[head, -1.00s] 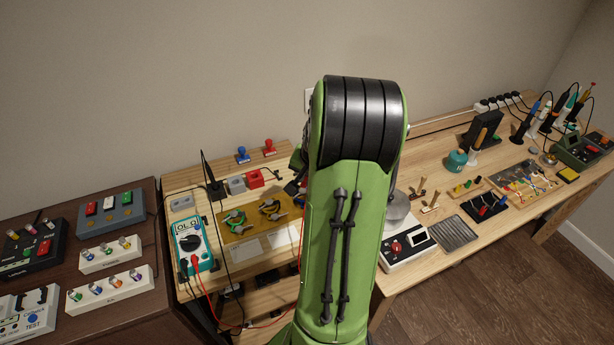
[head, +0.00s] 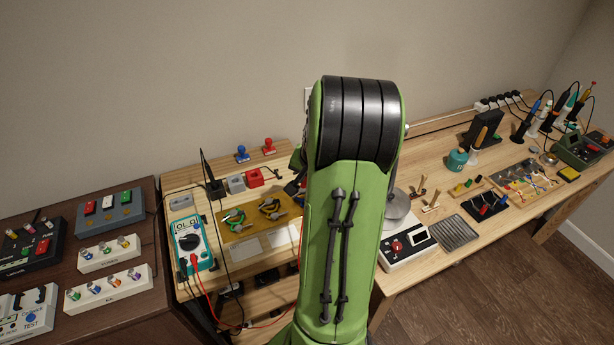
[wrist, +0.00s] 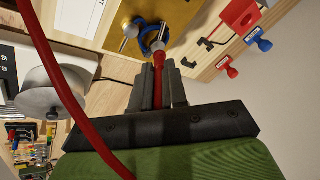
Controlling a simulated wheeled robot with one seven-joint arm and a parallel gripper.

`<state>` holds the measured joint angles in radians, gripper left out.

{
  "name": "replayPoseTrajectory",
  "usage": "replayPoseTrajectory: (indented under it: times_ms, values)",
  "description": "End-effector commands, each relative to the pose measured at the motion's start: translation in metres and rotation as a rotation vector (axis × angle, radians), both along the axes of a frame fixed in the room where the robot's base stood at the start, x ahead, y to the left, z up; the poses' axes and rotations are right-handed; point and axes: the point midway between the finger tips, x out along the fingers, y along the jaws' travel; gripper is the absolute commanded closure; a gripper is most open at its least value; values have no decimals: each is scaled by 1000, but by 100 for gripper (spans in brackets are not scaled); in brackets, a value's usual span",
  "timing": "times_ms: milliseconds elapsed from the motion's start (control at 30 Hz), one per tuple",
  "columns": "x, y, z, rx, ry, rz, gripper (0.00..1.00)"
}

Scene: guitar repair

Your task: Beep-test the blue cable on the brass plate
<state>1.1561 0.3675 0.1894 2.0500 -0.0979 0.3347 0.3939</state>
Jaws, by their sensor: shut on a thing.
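In the wrist view my gripper (wrist: 162,88) is shut on a red probe (wrist: 158,68), whose lead runs past the camera. The probe's front end is at the blue cable (wrist: 154,36), which curves over the brass plate (wrist: 180,14); I cannot tell whether the tip touches it. A silver post stands beside the cable. In the head view the brass plate (head: 231,239) carries a green coiled cable (head: 234,218) and a darker coil (head: 270,208). The teal multimeter (head: 190,241) appears to read "OL". My arm hides the gripper there.
Blue (head: 242,154) and red (head: 269,146) stamps stand behind the plate. A red box (head: 254,177) and grey blocks are nearer to it. A thin black stand and cable rise left of the plate. Control boxes (head: 110,212) fill the dark left table.

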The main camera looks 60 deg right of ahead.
Motion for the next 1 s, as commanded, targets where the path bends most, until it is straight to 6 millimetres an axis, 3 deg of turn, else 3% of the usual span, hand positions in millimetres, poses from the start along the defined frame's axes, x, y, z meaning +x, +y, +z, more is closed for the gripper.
replayPoseTrajectory:
  times_ms: [1000]
  values:
    - [0, 0, -7, 0, 1, -1, 100]
